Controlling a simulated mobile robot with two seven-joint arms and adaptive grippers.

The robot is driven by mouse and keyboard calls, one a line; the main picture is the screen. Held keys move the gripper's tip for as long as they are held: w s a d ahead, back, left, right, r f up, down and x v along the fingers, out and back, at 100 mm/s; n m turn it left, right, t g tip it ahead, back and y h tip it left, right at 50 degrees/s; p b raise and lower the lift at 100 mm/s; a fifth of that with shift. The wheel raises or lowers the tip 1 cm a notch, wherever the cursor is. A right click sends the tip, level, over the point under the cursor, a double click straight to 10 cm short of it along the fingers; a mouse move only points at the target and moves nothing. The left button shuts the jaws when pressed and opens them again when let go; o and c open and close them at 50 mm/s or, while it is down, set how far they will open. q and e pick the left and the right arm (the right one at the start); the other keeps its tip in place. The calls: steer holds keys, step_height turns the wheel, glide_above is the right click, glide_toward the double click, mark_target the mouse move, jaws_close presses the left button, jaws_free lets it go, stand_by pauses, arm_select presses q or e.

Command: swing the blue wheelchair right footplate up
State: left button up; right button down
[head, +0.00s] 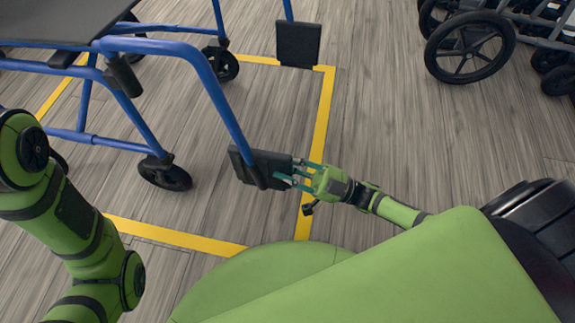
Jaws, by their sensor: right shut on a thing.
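The blue wheelchair (170,47) stands at the left, its front pointing to the right. Its right footplate (245,167), a dark slab at the lower end of the near blue front tube, hangs clear of the seat on the near side. My right gripper (292,175) reaches in from the right and is shut on the plate's right edge. The fingers hide part of that edge. The other footplate (298,44) is farther back at the top. My left arm shows at the left, but its gripper is out of view.
Yellow floor tape (322,120) frames the wheelchair's spot. A front caster (165,173) stands left of the near footplate. More wheeled vehicles with a black wheel (470,47) stand at the upper right. The wooden floor between is clear.

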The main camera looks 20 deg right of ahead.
steer(key=c, duration=0.9)
jaws_free()
steer(key=shift+c, duration=0.2)
steer(key=v, duration=1.2)
steer(key=shift+r, duration=0.1)
